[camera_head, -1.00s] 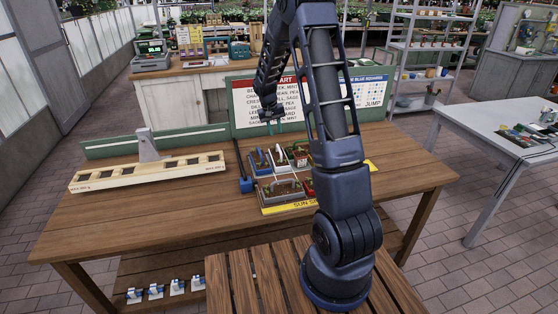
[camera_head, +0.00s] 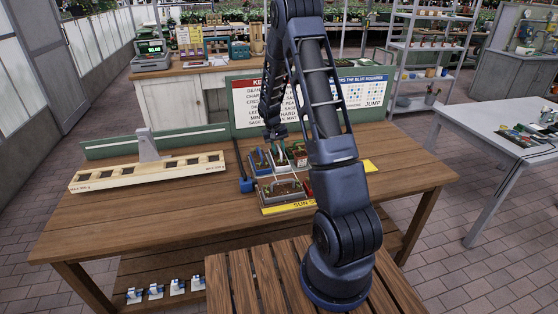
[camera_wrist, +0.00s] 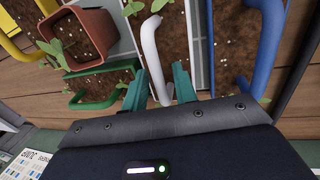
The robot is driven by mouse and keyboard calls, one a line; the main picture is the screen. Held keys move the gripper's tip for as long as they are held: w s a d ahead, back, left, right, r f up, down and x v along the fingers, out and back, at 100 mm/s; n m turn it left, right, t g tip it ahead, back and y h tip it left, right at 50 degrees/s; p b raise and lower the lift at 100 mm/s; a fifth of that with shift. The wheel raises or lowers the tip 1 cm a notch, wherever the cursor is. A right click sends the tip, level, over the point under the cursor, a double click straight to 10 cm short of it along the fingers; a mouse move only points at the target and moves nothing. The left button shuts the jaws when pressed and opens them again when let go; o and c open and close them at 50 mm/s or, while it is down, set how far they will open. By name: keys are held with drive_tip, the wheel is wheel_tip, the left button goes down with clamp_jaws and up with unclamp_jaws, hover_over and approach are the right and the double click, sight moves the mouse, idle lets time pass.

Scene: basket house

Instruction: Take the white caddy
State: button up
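The white caddy is a soil-filled tray with a white arched handle (camera_wrist: 151,45), seen from above in the wrist view. In the head view it (camera_head: 281,166) sits in the cluster of planters on the wooden table, partly hidden by my gripper. My gripper (camera_wrist: 160,82) has two teal fingers, set apart, one on each side of the white handle's near end. Nothing is visibly clamped, and I cannot tell whether a finger touches the handle. In the head view my gripper (camera_head: 274,138) is low over the back of the cluster.
A blue-handled caddy (camera_wrist: 265,50) is close on one side. A green-handled caddy (camera_wrist: 100,98) and a terracotta pot (camera_wrist: 84,38) crowd the other. A wooden rack with square holes (camera_head: 150,172) stands left. A sign board (camera_head: 245,100) is behind. The table's front left is clear.

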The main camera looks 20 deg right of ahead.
clamp_jaws()
idle(0.3)
